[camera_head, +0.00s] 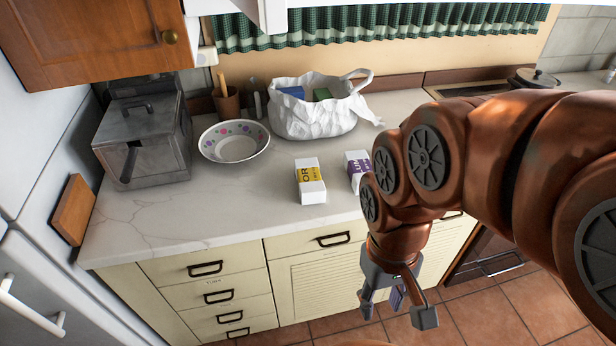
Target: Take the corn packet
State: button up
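My gripper (396,311) hangs in front of the counter, below the counter top, to the lower right of the yellow-labelled packet. Its fingers are spread apart, and it touches neither packet.
A white bag (310,118) with items inside stands behind the packets. A dotted bowl (234,143) and a metal box-like appliance (147,140) stand to the left. A wooden cabinet (95,40) overhangs the left side. The counter (215,205) left of the yellow-labelled packet is clear.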

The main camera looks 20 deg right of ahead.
aim_at(312, 190)
jog(key=u, duration=3.05)
jog(key=k, duration=1.4)
jog(key=z, duration=0.15)
